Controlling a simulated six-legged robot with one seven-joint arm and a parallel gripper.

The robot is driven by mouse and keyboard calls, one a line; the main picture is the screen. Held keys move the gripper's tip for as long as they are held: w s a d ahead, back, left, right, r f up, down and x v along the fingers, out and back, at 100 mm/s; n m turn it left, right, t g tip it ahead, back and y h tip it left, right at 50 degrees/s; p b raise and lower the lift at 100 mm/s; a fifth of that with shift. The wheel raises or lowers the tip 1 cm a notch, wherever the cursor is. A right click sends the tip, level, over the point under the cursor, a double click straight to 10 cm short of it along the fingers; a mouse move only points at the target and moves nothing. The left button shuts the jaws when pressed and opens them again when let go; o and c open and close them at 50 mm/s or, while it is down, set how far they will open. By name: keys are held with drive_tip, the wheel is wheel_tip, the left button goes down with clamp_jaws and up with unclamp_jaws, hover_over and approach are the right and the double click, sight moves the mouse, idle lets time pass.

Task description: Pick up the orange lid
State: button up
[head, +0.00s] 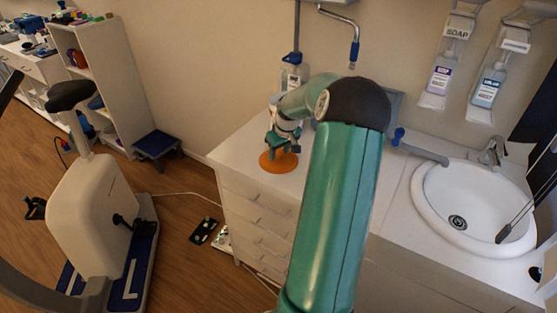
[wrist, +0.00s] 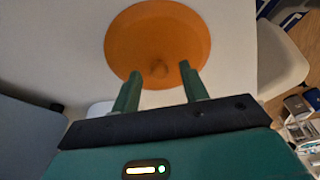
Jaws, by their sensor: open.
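The orange lid (head: 278,163) is a round disc lying flat on the white counter near its left end in the head view. My gripper (head: 277,152) is over the lid, pointing down. In the wrist view my gripper (wrist: 158,82) has its two green fingers apart, one on each side of the knob as seen there. Nothing is held between them. I cannot tell how far the fingertips are above the lid.
The white counter (head: 236,150) is bare around the lid. A round sink (head: 475,200) is on the right. A bottle (head: 293,75) stands behind my gripper near the wall. An exercise bike (head: 95,200) stands on the floor at left.

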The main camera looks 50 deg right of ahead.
drive_tip(key=shift+d+f, duration=0.1)
drive_tip(key=shift+f, duration=0.15)
clamp_jaws()
drive_tip(key=shift+r, duration=0.1)
